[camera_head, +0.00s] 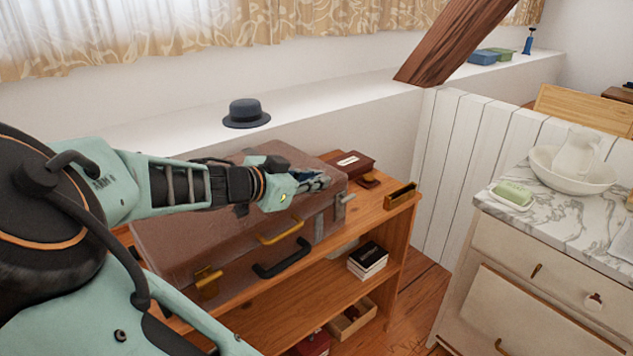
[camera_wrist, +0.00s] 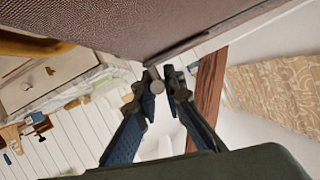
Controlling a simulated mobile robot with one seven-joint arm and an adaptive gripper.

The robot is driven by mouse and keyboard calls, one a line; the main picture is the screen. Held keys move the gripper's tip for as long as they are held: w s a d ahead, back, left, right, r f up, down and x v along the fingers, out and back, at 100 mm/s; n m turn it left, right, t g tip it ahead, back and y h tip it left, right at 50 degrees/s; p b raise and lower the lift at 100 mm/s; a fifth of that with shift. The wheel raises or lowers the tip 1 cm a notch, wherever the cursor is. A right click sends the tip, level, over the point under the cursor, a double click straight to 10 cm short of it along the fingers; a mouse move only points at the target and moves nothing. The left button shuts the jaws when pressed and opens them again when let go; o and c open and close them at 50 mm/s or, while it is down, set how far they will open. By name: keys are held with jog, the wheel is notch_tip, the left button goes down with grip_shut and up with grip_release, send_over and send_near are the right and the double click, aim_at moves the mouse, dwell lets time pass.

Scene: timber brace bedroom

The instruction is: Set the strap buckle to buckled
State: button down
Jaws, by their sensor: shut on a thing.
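A brown suitcase (camera_head: 190,245) lies on top of a wooden shelf unit. A grey metal strap buckle (camera_head: 341,203) shows at its right end. My gripper (camera_head: 322,182) reaches across the lid to that end. In the wrist view, my gripper (camera_wrist: 162,84) has its two dark fingers close around a small grey round-ended piece (camera_wrist: 157,87) beside the suitcase edge (camera_wrist: 180,48). This piece appears to be part of the strap buckle. The fingers partly hide it, and I cannot tell whether the buckle is fastened.
Brass fittings (camera_head: 281,231) and a black handle (camera_head: 282,259) are on the suitcase front. A dark hat (camera_head: 246,114) rests on the ledge behind. A marble-topped dresser (camera_head: 560,224) stands at right.

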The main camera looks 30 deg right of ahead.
jog(key=c, duration=2)
grip_release()
jog(key=shift+v, duration=6.05)
